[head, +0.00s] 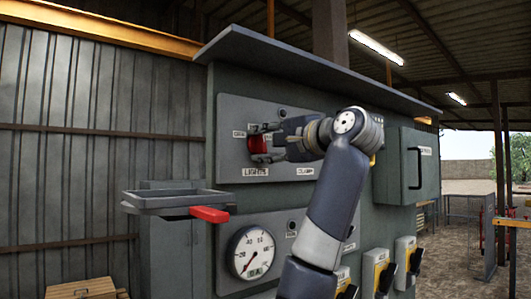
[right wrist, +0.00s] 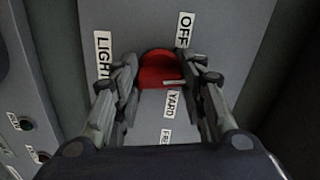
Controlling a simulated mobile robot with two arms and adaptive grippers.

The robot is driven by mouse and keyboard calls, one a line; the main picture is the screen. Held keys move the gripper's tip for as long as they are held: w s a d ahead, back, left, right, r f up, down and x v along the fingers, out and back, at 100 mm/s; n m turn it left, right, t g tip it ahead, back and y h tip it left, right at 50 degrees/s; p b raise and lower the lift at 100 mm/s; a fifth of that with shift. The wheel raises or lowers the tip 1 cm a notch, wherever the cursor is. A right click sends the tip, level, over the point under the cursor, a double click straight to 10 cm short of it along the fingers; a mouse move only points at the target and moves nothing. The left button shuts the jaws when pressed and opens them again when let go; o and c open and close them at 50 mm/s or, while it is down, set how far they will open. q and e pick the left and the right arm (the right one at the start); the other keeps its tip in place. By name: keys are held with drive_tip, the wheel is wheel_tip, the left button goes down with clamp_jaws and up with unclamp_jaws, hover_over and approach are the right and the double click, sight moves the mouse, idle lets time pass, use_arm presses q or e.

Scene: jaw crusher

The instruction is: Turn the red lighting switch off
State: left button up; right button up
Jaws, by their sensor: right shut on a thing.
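The red lighting switch (head: 257,144) is a round knob on a grey panel, above a LIGHTS label (head: 255,172). My right gripper (head: 264,143) reaches it from the right, with its fingers above and below the knob. In the right wrist view the red switch (right wrist: 157,68) sits between the two fingers of the gripper (right wrist: 160,80), which are closed on its sides. A pale mark on the knob lies between the OFF label (right wrist: 184,30) and the YARD label (right wrist: 173,103), nearer YARD. My left gripper is not in view.
A dial gauge (head: 251,252) sits lower down. A grey box with a handle (head: 406,165) is at the right, above yellow-grey switch units (head: 377,273). A roof edge overhangs the cabinet.

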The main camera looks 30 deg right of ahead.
drive_tip(key=n, duration=0.1)
drive_tip(key=n+b, duration=0.1)
drive_tip(key=n, duration=0.1)
drive_tip(key=n+b, duration=0.1)
drive_tip(key=n, duration=0.1)
drive_tip(key=shift+f, duration=0.25)
drive_tip(key=shift+w+n+b, duration=0.1)
drive_tip(key=shift+n+b, duration=0.3)
drive_tip(key=shift+n, duration=2)
drive_tip(key=o, duration=1.1)
drive_tip(key=shift+c, duration=0.2)
drive_tip(key=shift+r, duration=0.1)
drive_tip(key=s+d, duration=0.1)
drive_tip(key=s, duration=1.1)
